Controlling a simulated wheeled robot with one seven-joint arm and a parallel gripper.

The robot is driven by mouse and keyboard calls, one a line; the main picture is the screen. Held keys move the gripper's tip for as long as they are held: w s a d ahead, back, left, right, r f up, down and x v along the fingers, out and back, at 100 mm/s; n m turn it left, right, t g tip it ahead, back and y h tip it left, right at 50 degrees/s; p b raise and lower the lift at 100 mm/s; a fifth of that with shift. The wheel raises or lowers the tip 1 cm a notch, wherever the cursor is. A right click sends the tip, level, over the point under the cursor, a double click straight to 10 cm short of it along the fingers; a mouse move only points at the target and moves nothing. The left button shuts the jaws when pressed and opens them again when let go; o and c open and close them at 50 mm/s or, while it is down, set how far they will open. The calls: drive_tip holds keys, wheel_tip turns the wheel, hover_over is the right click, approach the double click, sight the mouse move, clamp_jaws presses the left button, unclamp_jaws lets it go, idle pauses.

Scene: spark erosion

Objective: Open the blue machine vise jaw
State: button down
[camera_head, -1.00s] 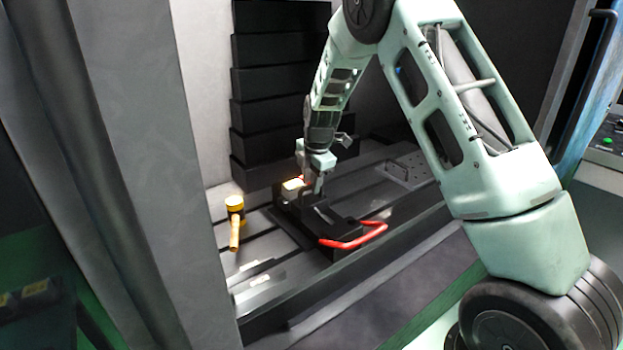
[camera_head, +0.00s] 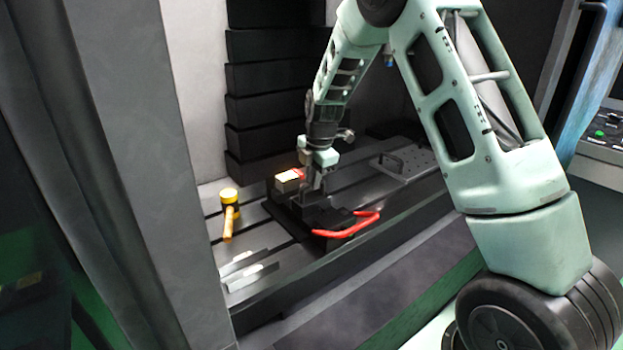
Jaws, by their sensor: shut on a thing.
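The machine vise (camera_head: 290,218) looks black rather than blue and lies on the slotted machine table. Its red handle (camera_head: 347,227) points toward the front right. A block with a bright top (camera_head: 288,180) and a red edge sits at the vise's far left end. My gripper (camera_head: 315,186) reaches down onto the middle of the vise, just right of the block. It is shut on the upright dark vise jaw (camera_head: 313,197). The fingertips are small and partly merge with the dark jaw, so the exact contact is hard to see.
A yellow mallet (camera_head: 229,205) lies left of the vise. Pale flat bars (camera_head: 250,275) lie at the table's front left. A plate with a handle (camera_head: 403,162) is at the back right. Dark stepped covers (camera_head: 272,95) rise behind; a grey column (camera_head: 150,170) stands left.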

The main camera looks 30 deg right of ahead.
drive_tip(key=c, duration=1.5)
unclamp_jaws()
drive_tip(key=shift+o, duration=0.2)
drive_tip(key=s+r+b, duration=0.3)
drive_tip(key=r, duration=1.4)
drive_tip(key=shift+s, duration=0.2)
